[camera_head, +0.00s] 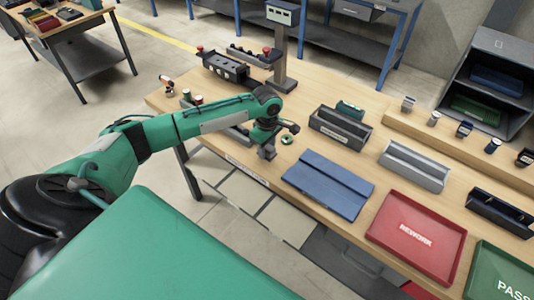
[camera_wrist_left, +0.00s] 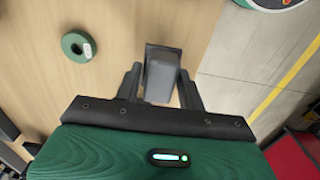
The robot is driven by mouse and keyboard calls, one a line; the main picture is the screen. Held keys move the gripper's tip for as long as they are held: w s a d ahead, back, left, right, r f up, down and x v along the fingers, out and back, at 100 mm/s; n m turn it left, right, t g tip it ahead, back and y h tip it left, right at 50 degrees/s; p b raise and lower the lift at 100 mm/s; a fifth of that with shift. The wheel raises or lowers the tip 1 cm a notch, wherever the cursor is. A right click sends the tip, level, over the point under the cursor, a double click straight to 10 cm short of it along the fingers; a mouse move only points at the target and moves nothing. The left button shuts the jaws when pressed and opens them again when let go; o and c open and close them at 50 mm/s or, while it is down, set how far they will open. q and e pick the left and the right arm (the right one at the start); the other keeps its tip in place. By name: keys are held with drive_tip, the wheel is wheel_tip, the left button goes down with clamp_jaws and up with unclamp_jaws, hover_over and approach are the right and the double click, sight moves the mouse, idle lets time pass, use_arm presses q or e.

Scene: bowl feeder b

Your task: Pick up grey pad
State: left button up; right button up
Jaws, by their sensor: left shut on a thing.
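My left gripper (camera_head: 267,145) is at the near-left edge of the wooden table, with its arm coming in from the left. In the left wrist view, the two dark fingers stand on either side of a grey block, the grey pad (camera_wrist_left: 161,76), and are shut on it. In the head view the grey pad (camera_head: 267,153) shows small under the gripper. Whether it touches the table top or is just above it, I cannot tell. My right gripper is not in view.
A green ring (camera_head: 287,139) lies just right of the gripper; it also shows in the left wrist view (camera_wrist_left: 68,44). A blue board (camera_head: 328,184), a red REWORK tray (camera_head: 415,236), a grey bin (camera_head: 412,166) and a dark bin (camera_head: 340,128) stand to the right. A post (camera_head: 284,55) rises behind.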

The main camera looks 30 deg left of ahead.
sight(267, 147)
use_arm(q)
wheel_tip(267, 147, up, 17)
drive_tip(key=b, duration=0.2)
drive_tip(key=shift+b, duration=0.4)
